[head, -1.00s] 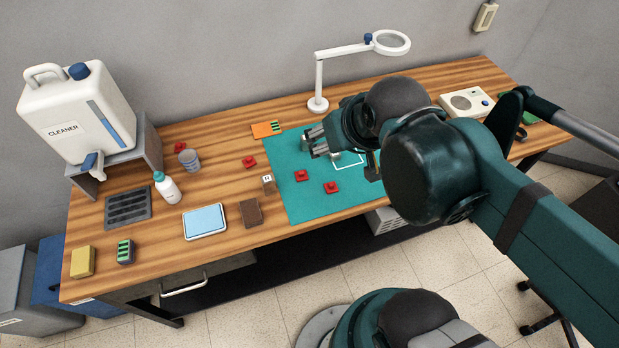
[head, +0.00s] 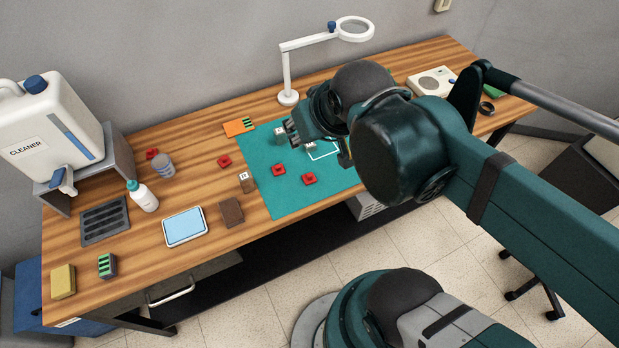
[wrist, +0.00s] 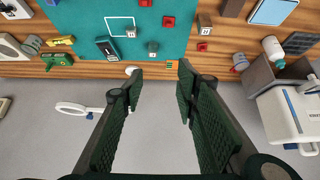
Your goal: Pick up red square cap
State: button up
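Several small red pieces are in view. Two red caps lie on the teal mat in the head view, one at the left (head: 278,169) and one nearer the front (head: 309,179); they look squarish with a raised middle. A third red piece (head: 224,161) lies on the wood left of the mat, and another (head: 152,153) is by the grey cup. In the wrist view, a red cap on the mat (wrist: 168,21) and the red piece on the wood (wrist: 203,46) show beyond the fingers. My gripper (wrist: 160,68) is open and empty, above the back of the mat.
The teal mat (head: 285,200) holds a white outline and small grey blocks. A magnifier lamp (head: 288,75) stands behind it. A brown block (head: 231,212), blue-topped tray (head: 185,227) and white bottle (head: 143,196) stand left on the wood.

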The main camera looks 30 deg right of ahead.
dwell(0.4)
jog(key=n+g+h+b, duration=0.45)
jog(key=n+g, duration=0.25)
jog(key=n, duration=1)
send_over(308, 176)
jog(key=a, duration=0.4)
notch_tip(308, 176, down, 23)
jog(key=shift+w+d+f+n+b, duration=0.1)
jog(key=shift+f+n+b, duration=0.05)
jog(key=shift+f+b, duration=0.2)
jog(key=shift+w+d+f+n+b, duration=0.1)
jog(key=shift+f+n+b, duration=0.1)
jog(key=shift+f, duration=0.15)
jog(key=shift+f, duration=0.1)
jog(key=shift+x, duration=1.2)
jog(key=shift+f, duration=0.1)
jog(key=shift+b+x, duration=0.7)
jog(key=shift+x, duration=1.8)
